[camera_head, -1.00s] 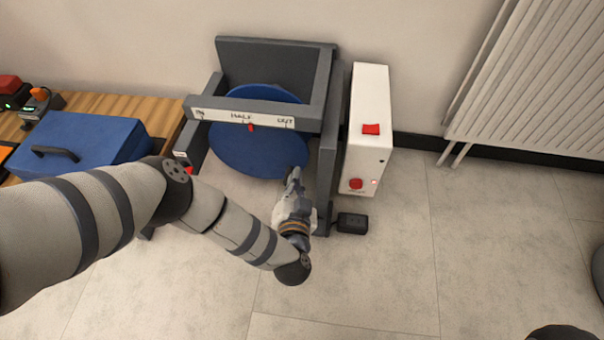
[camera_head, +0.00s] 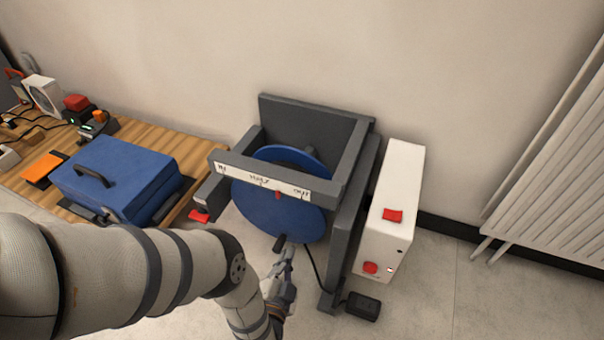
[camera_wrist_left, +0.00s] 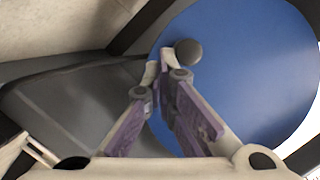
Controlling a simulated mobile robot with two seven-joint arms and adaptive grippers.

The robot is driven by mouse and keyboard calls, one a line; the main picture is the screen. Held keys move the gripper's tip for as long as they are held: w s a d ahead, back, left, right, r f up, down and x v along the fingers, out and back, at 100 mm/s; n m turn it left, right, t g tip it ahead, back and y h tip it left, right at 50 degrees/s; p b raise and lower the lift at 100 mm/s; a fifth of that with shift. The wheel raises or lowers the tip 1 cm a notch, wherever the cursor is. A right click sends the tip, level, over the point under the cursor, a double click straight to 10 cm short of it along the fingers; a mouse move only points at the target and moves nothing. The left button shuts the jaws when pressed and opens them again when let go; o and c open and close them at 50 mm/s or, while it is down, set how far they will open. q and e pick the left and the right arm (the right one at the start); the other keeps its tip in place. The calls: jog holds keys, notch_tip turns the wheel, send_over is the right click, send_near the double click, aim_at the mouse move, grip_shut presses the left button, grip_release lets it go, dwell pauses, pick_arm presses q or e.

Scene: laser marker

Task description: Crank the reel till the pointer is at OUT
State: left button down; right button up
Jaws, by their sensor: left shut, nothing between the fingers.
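The reel is a blue disc (camera_head: 275,212) in a dark grey frame (camera_head: 356,190). A white scale strip (camera_head: 235,176) on its front bar reads IN, HALF, OUT from left to right. The small red pointer (camera_head: 277,195) stands between HALF and OUT, a little nearer HALF. The dark crank knob (camera_head: 280,243) sticks out low on the disc; it shows as a grey ball in the left wrist view (camera_wrist_left: 188,52). My left gripper (camera_head: 287,252) is shut and empty, its tips (camera_wrist_left: 168,60) right beside the knob. I cannot tell whether they touch. My right gripper is out of view.
A white box (camera_head: 398,185) with red buttons stands right of the frame, with a black pedal-like block (camera_head: 363,306) on the floor. A wooden bench (camera_head: 190,155) with a blue case (camera_head: 118,178) is at left. A radiator (camera_head: 560,160) is at right.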

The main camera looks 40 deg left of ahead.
pick_arm(q)
jog(key=s+a+f, duration=0.1)
jog(key=s+a, duration=0.1)
jog(key=a, duration=0.4)
jog(key=shift+a, duration=0.3)
dwell(0.4)
jog(key=shift+b, duration=0.3)
dwell(0.8)
